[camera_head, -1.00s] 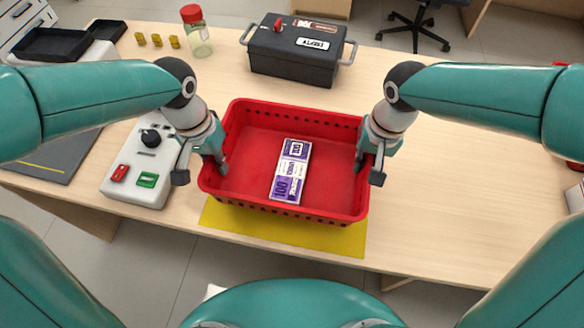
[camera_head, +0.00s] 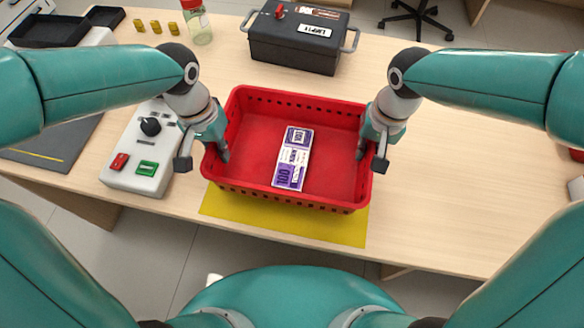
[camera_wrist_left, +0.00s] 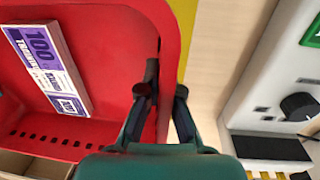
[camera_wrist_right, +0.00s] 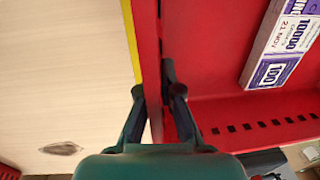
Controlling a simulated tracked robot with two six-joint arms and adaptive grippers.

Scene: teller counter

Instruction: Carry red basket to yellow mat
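The red basket (camera_head: 250,165) is at the middle of the counter's near side, with a purple and white banknote bundle (camera_head: 293,160) inside. The yellow mat (camera_head: 290,222) shows as a strip along the basket's near side; the basket hides the rest. I cannot tell whether the basket touches the mat or hangs just above it. My left gripper (camera_head: 203,152) is shut on the basket's left wall, one finger on each side of it, seen in the left wrist view (camera_wrist_left: 165,100). My right gripper (camera_head: 371,155) is shut on the right wall the same way, in the right wrist view (camera_wrist_right: 158,98).
A dark cash box (camera_head: 296,42) stands behind the basket. A grey control panel (camera_head: 140,150) with red and green buttons is close on the left. A red-lidded jar (camera_head: 197,22) and several yellow stacks (camera_head: 155,26) are at the back left. The counter's right side is mostly clear.

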